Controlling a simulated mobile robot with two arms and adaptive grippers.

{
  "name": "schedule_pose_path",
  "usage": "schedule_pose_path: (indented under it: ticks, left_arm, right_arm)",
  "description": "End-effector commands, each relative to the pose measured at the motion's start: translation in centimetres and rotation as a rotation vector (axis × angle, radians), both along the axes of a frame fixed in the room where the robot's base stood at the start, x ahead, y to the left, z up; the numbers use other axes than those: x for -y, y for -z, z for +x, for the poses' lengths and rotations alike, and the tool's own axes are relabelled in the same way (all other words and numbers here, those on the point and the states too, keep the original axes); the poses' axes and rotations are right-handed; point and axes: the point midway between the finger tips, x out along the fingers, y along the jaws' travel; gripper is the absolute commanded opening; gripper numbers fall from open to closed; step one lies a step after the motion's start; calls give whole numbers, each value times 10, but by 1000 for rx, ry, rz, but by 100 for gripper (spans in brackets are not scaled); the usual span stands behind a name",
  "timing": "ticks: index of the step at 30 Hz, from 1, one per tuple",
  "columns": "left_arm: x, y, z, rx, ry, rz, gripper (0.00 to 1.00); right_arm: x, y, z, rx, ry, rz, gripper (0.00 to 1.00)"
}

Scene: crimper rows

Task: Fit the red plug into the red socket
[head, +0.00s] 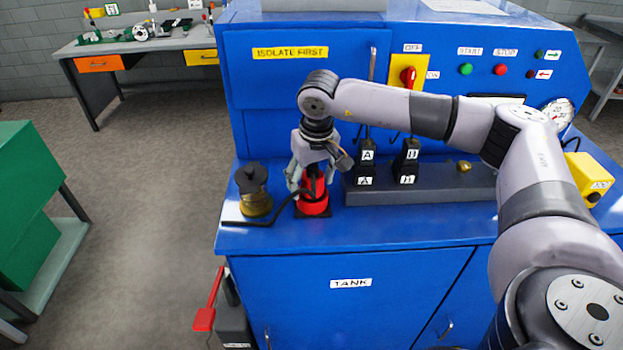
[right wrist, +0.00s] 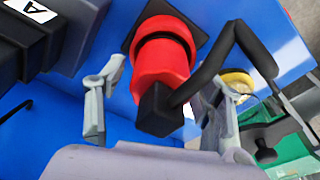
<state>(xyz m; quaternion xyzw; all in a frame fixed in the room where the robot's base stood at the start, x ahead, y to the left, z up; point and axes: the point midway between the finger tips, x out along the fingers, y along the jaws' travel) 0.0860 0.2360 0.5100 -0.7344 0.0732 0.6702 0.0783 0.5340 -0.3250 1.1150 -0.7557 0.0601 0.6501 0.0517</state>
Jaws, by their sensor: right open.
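The red plug (head: 314,186) stands upright on the red socket (head: 313,208), on the blue bench top. In the right wrist view the plug (right wrist: 160,68) shows a wide red collar and a black block with a bent black cable. The socket (right wrist: 163,27) shows behind it as a red ring on a black square plate. The two look in line and together; I cannot tell how deep the plug sits. My right gripper (head: 312,178) is open above and around the plug, one finger on each side. In the wrist view both fingers appear apart from it. My left gripper is not in view.
A black-topped brass fitting (head: 256,192) stands left of the socket, with the cable running beside it. A dark block (head: 420,190) bearing black plugs marked A (head: 366,165) and H (head: 408,165) lies to the right. The bench's front strip is clear.

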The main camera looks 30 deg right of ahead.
Motion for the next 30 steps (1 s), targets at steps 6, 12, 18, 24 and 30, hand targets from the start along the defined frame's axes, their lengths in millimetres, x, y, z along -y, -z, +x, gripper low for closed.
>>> schedule_pose_path:
  ticks: [6, 12, 18, 24, 30]
  left_arm:
    - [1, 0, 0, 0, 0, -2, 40]
    - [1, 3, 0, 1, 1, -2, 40]
    - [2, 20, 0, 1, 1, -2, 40]
    - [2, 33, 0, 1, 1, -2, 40]
    - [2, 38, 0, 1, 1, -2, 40]
  right_arm:
    - [0, 0, 0, 0, 0, 0, 63]
    - [-1, -10, 0, 4, 0, 1, 63]
    - [-2, -49, -6, 7, -1, 1, 63]
    - [-3, -92, -12, 5, -1, 1, 63]
    - [-3, -116, -16, 1, -1, 1, 63]
